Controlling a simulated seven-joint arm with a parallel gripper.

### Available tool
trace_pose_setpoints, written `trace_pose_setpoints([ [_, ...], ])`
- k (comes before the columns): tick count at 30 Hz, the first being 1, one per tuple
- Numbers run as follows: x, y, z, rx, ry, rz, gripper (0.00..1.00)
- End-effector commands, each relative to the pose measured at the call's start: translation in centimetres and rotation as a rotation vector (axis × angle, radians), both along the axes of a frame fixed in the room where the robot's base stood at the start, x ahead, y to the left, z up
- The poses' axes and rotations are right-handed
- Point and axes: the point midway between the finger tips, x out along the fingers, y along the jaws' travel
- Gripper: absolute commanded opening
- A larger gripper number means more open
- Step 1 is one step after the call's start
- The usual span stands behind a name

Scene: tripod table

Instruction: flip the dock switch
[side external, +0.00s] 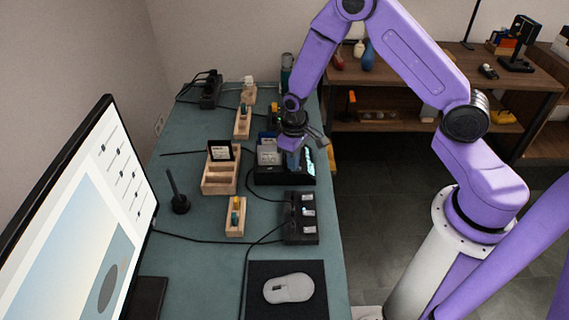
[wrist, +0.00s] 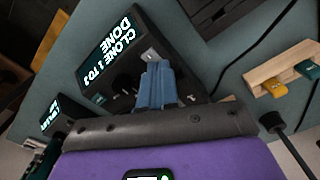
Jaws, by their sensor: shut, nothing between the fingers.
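A black dock (side external: 270,178) with a lit cyan screen stands mid-table in the side view. Grey drive-like pieces (side external: 266,153) stand upright in its left part. I cannot make out which part is the switch. My gripper (side external: 290,146) is over the back of the dock, pointing down. In the wrist view its blue-grey fingers (wrist: 157,68) are together, with nothing between them, in front of the dock face. They hide part of it.
A second lit display (wrist: 45,117) shows at the wrist view's left. A wooden rack (side external: 220,187) stands left of the dock; a black device (side external: 300,233) with several grey pieces stands nearer. A monitor (side external: 90,215), mouse (side external: 288,288) and loose cables take up the table's near side.

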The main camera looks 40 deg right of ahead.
Motion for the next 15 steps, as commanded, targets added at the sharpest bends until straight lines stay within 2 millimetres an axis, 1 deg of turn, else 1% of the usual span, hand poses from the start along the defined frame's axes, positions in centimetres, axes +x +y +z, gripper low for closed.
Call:
trace_pose_setpoints([
  [7,0.0,0.0,0.0,0.0,0.001,0.0,0.0],
  [15,0.0,0.0,1.8,0.0,0.0,-0.001,0.0],
])
